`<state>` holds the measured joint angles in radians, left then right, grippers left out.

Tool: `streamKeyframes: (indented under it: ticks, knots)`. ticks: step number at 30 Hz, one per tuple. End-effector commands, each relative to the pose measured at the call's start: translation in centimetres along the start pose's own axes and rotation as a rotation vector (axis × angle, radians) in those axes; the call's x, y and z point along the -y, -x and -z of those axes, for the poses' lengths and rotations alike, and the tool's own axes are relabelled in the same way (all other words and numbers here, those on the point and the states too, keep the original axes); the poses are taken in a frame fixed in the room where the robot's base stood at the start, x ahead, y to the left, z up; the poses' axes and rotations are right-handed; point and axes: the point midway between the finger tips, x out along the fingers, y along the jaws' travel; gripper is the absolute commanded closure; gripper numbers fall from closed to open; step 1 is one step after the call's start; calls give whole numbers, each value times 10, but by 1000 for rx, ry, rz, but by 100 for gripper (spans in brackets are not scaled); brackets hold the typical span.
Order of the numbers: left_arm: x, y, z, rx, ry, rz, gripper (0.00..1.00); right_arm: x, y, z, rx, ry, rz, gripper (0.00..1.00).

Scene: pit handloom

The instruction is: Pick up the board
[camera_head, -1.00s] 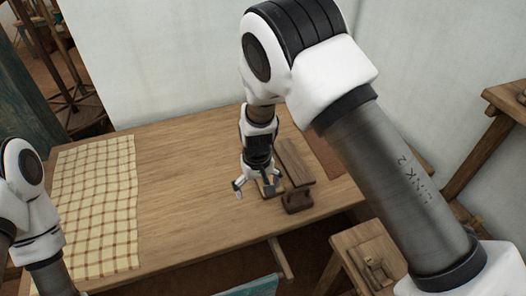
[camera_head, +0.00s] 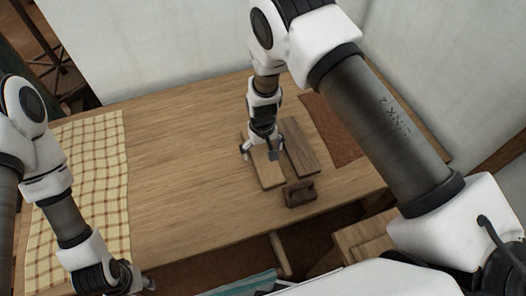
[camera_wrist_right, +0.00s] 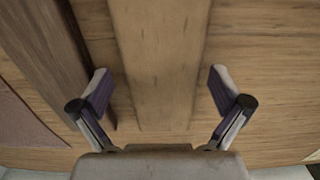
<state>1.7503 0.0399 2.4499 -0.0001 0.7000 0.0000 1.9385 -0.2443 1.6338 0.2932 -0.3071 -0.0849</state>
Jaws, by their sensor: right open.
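A light wooden board (camera_head: 269,174) lies flat on the table, partly hidden under my right gripper (camera_head: 263,151) in the head view. In the right wrist view, the light board (camera_wrist_right: 158,50) runs up the middle between the two fingers of my right gripper (camera_wrist_right: 161,80). That gripper is open, with a gap on each side of the board. A darker board (camera_head: 301,146) lies beside it on the right; it also shows at the left of the wrist view (camera_wrist_right: 40,45). My left gripper (camera_head: 143,284) is at the bottom left, its fingers too small to judge.
A small dark wooden block (camera_head: 299,193) sits near the table's front edge. A checkered yellow cloth (camera_head: 88,150) covers the table's left end. A brown mat (camera_head: 332,128) lies right of the boards. The table (camera_head: 185,150) is clear between cloth and boards.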

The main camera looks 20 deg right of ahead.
Motion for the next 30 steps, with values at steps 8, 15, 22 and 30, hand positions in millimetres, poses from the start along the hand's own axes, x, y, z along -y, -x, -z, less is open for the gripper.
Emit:
streamKeyframes:
  ticks: [8,15,22,30]
  knots:
    - [0,0,0,1,0,0,61,0,-1,0,0,1,0,32]
    - [0,0,0,1,0,0,61,0,-1,0,0,1,0,66]
    - [0,0,0,1,0,0,61,0,0,0,0,0,0,66]
    - [0,15,0,0,0,0,61,-5,19,1,-1,-1,0,66]
